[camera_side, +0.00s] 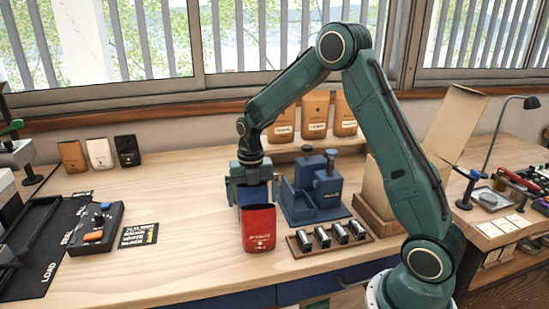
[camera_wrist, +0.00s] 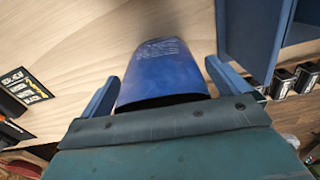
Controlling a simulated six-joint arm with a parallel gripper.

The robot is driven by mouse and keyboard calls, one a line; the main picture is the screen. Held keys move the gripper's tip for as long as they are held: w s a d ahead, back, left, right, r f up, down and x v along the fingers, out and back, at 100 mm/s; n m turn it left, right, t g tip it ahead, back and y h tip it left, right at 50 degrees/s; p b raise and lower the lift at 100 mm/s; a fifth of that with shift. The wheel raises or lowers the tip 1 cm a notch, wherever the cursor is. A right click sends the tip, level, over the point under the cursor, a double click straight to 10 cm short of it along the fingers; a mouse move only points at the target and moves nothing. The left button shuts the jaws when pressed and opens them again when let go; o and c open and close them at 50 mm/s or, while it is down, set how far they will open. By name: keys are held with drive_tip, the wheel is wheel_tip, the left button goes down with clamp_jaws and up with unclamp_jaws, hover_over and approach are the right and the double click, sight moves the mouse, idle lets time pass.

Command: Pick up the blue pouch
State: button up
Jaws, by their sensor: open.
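The blue pouch (camera_wrist: 165,76) stands between the two fingers of my gripper (camera_wrist: 162,68) in the wrist view, with pale print near its far edge. The fingers are open, one on each side of the pouch, with a narrow gap showing at least on the left. In the side view my gripper (camera_side: 250,180) points down, low over the table, just behind the red pouch (camera_side: 258,229). There the blue pouch is mostly hidden by the gripper and the red pouch, and its blue is hard to tell from the fingers.
A blue stand (camera_side: 312,190) is close on the right. A wooden tray (camera_side: 331,243) with several small metal canisters lies at front right. A control box (camera_side: 97,229) and a dark label card (camera_side: 139,235) lie left. Brown, white and black pouches (camera_side: 100,154) stand at the back left.

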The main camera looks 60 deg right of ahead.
drive_tip(key=c, duration=1.1)
drive_tip(key=shift+r, duration=0.15)
drive_tip(key=shift+c, duration=0.3)
wheel_tip(320, 180, up, 20)
idle(0.6)
wheel_tip(320, 180, up, 4)
drive_tip(key=s+d+m, duration=0.9)
drive_tip(key=d+m, duration=0.3)
drive_tip(key=m, duration=0.5)
wheel_tip(320, 180, down, 18)
drive_tip(key=shift+w+a, duration=0.15)
